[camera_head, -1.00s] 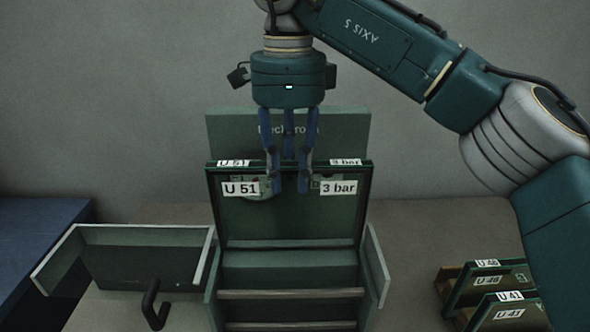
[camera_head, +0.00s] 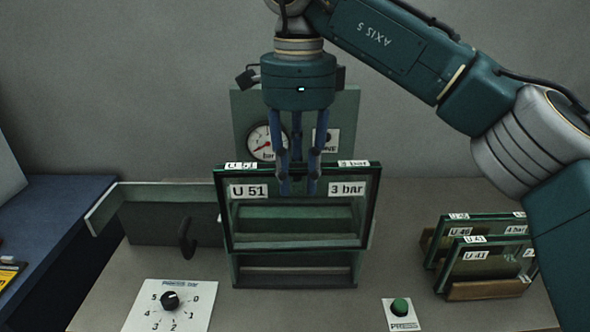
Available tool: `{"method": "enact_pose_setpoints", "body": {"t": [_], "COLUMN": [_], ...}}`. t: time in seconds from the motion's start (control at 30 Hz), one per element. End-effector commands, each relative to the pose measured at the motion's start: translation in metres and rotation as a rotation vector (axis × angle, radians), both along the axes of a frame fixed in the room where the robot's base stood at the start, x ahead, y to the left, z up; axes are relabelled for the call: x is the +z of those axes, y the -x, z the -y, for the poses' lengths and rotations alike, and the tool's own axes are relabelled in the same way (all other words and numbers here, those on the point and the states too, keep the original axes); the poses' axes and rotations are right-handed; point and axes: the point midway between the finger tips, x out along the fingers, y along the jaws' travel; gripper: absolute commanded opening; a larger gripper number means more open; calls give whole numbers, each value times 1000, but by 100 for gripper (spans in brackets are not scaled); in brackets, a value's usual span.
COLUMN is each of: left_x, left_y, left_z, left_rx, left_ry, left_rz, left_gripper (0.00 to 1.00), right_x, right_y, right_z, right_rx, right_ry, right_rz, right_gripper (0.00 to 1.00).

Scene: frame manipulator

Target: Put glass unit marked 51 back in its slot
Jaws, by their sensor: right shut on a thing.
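The glass unit marked U 51 and 3 bar (camera_head: 345,241) is a dark-framed clear pane, upright, in the middle of the head view. My right gripper (camera_head: 297,188) points down from above and is shut on its top edge. The pane stands in front of a green box-like press (camera_head: 295,276), whose shelves show through and below the glass. Its door (camera_head: 160,226) with a dark handle hangs open to the left. Whether the pane's lower edge touches the press cannot be told. My left gripper is not in view.
A pressure dial plate (camera_head: 150,307) lies front left and a green button (camera_head: 400,307) front right. A gauge (camera_head: 262,143) is on the back panel. Bare table lies between button and rack.

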Motion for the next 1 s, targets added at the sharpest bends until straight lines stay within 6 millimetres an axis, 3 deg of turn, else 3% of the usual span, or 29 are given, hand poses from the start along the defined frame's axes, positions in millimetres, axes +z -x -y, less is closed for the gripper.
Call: {"method": "enact_pose_setpoints", "body": {"t": [0.37,0.57,1.0], "left_x": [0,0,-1], "left_y": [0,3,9], "left_z": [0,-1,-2], "left_rx": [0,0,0], "left_ry": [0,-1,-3], "left_rz": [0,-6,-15], "left_gripper": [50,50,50], "right_x": [-23,-47,-142], "right_y": [15,29,87], "right_z": [26,50,147], "right_rx": [200,397,1189], "right_ry": [-1,-2,2], "right_rz": [3,2,-1], "right_gripper": [0,0,0]}}
